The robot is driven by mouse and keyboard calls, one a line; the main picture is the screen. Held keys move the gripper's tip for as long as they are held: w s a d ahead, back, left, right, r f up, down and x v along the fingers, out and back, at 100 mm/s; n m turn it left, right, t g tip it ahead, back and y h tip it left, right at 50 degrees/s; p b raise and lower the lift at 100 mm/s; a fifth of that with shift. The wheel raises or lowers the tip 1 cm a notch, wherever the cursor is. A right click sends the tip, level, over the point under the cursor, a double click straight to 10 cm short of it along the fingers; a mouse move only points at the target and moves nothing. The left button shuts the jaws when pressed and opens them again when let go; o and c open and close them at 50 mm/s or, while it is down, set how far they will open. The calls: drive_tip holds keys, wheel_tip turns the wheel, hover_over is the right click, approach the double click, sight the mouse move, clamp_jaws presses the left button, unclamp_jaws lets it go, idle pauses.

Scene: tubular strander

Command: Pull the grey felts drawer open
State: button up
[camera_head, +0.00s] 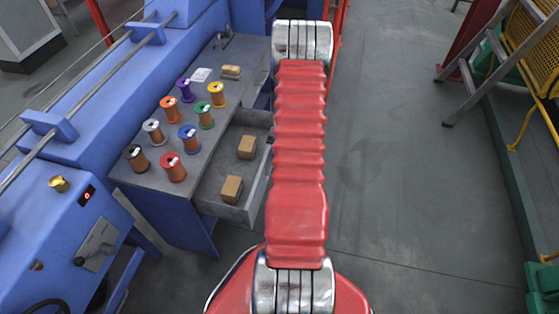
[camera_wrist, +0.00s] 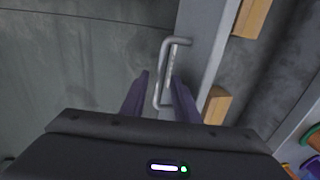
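The grey drawer (camera_head: 257,188) stands pulled out from under the grey bench top in the head view, with two light brown blocks (camera_head: 246,147) inside. In the wrist view its front edge (camera_wrist: 203,50) runs steeply down the picture, and a silver bar handle (camera_wrist: 163,58) sticks out from it. My gripper (camera_wrist: 159,76) is open, with its two dark fingers apart, one on each side of the handle bar in the picture. Whether either finger touches the bar I cannot tell. My red arm hides the gripper and the handle in the head view.
The bench top (camera_head: 212,70) carries several coloured wire spools, a white card (camera_head: 201,74) and a brown block (camera_head: 231,71). A blue machine (camera_head: 85,75) stands left. A ladder (camera_head: 480,65) and yellow railing stand right. The floor (camera_head: 410,170) between is clear.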

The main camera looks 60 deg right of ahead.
wheel_tip(320, 180, up, 14)
drive_tip(key=s, duration=0.2)
drive_tip(key=shift+s+d+f, duration=0.2)
drive_tip(key=shift+d+f, duration=0.05)
drive_tip(key=shift+d, duration=0.2)
idle(0.3)
idle(0.6)
drive_tip(key=a+r+n+t, duration=0.1)
drive_tip(key=a+r+n, duration=0.3)
drive_tip(key=a+r, duration=0.6)
drive_tip(key=s+a+r+n+t, duration=0.1)
drive_tip(key=a+r+n, duration=0.4)
drive_tip(key=a, duration=1.5)
drive_tip(key=s+a+r+n+t, duration=0.1)
drive_tip(key=a+r+n, duration=0.4)
drive_tip(key=a+r, duration=1)
drive_tip(key=shift+s+a+r+t+h, duration=0.15)
drive_tip(key=shift+a+r+t+h, duration=0.15)
drive_tip(key=shift+a+r+h, duration=0.1)
drive_tip(key=shift+s+d, duration=0.1)
